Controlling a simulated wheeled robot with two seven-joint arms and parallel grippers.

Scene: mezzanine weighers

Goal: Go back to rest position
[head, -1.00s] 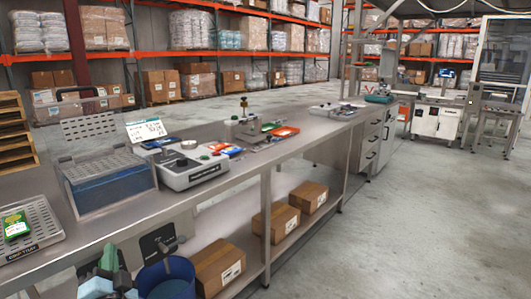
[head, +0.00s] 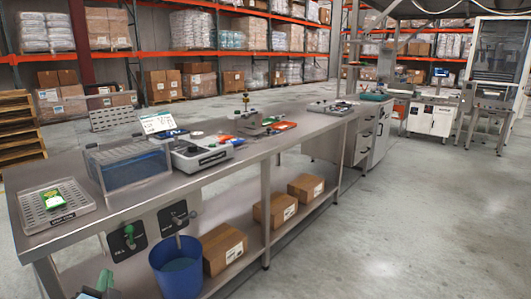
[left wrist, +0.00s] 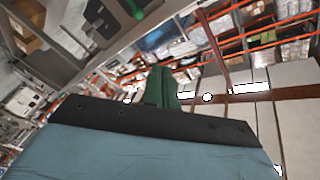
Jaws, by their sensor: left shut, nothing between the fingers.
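My left gripper (head: 103,284) shows at the bottom left edge of the head view, partly cut off, in front of the steel bench (head: 50,244). It is shut and empty. In the left wrist view its green fingers (left wrist: 161,88) are together with nothing between them. My right gripper is in neither view.
A blue bin (head: 178,272) stands at the bench front, below two dark wall fittings. A perforated tray (head: 75,218) with a green packet, a lidded clear box (head: 135,178) and a scale (head: 205,158) stand on top. Cartons (head: 225,247) lie on the lower shelf. Floor to the right is clear.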

